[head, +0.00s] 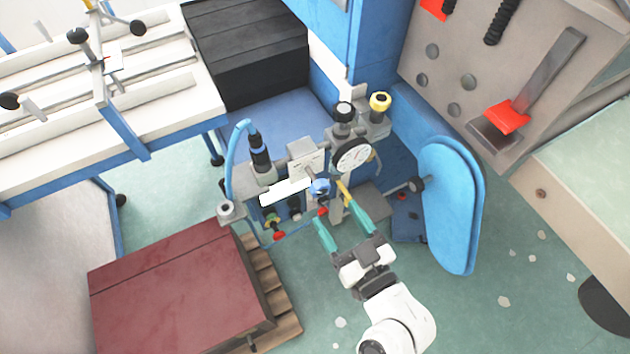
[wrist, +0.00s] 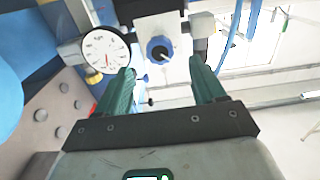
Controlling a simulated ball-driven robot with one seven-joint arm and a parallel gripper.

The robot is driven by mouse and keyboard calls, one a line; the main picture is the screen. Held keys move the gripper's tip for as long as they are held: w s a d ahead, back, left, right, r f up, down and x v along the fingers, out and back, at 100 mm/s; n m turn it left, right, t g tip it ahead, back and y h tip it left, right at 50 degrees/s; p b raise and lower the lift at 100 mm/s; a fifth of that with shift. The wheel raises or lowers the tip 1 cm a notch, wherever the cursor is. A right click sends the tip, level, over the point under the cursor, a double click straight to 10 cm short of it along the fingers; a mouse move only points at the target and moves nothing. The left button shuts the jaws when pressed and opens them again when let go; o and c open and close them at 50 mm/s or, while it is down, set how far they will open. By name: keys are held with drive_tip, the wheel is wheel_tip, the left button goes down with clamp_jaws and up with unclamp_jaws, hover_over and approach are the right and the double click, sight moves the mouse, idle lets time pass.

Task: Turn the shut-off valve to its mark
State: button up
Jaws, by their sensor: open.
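My gripper (head: 335,211) is open and empty, its two green fingers spread towards the front of the blue machine's valve and gauge assembly. In the wrist view my gripper (wrist: 161,66) has a round blue knob (wrist: 159,49) ahead, between the fingertips in the picture. The knob appears apart from both fingers. The same blue knob (head: 320,187) shows in the head view, just beyond the fingertips. A yellow lever-like part (head: 343,191) is right beside it, near the right finger's tip. I cannot tell for sure which part is the shut-off valve, and no mark is readable.
A white dial gauge (head: 352,155) sits above right of the knob; it also shows in the wrist view (wrist: 103,51). A blue padded plate (head: 450,205) stands at right. A dark red block (head: 175,290) on a wooden pallet (head: 270,290) is at lower left.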

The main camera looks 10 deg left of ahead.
sight(322, 193)
drive_tip(key=p+x, duration=0.2)
drive_tip(key=x, duration=0.6)
drive_tip(key=shift+w+a+r+p, duration=0.15)
drive_tip(key=shift+p, duration=0.25)
drive_tip(key=shift+w+a, duration=0.35)
drive_tip(key=shift+w, duration=0.15)
drive_tip(key=shift+c, duration=0.2)
drive_tip(key=c, duration=1)
